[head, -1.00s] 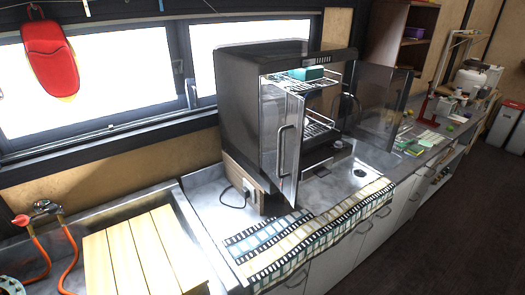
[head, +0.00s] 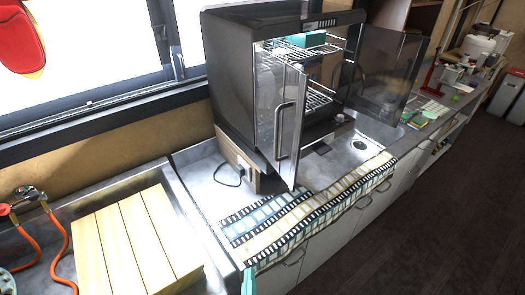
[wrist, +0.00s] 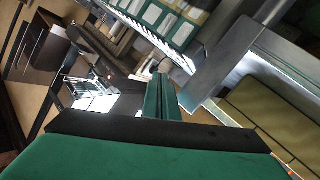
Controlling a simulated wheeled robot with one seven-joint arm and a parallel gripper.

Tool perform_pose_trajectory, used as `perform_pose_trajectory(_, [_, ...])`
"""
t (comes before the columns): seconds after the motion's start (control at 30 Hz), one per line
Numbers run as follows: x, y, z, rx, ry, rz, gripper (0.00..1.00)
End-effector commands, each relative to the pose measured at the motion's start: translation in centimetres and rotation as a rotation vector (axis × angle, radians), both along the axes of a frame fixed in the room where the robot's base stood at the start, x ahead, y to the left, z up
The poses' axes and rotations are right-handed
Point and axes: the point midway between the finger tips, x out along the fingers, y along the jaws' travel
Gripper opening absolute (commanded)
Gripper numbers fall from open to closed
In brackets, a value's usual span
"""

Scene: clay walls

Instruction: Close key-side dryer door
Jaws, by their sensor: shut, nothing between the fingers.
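The dryer (head: 235,90) is a dark cabinet on the metal counter, with wire racks inside. Both of its doors stand open in the head view. The left door (head: 277,125), with a long bar handle (head: 279,130), swings out toward the front. The right door (head: 395,75) is a see-through panel swung out to the right. No key can be made out, so I cannot tell which door is the key-side one. My gripper (wrist: 163,98) is green, shut and empty in the wrist view. A small teal tip of it shows at the bottom of the head view (head: 249,282), apart from both doors.
A film-strip cloth (head: 270,232) lies along the counter's front edge and also shows in the wrist view (wrist: 165,18). A slatted wooden board (head: 135,240) covers the sink area at left. A teal box (head: 306,40) sits on the upper rack. The dark floor at right is clear.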

Motion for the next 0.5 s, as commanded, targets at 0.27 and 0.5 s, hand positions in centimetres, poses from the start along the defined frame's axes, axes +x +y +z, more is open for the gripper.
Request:
perform_pose_trajectory(0.27, [8.1, 2.2, 7.4, -0.093, -0.128, -0.127, 0.00])
perform_pose_trajectory(0.5, [12.0, 3.9, 15.5, -0.086, -0.238, -0.295, 0.00])
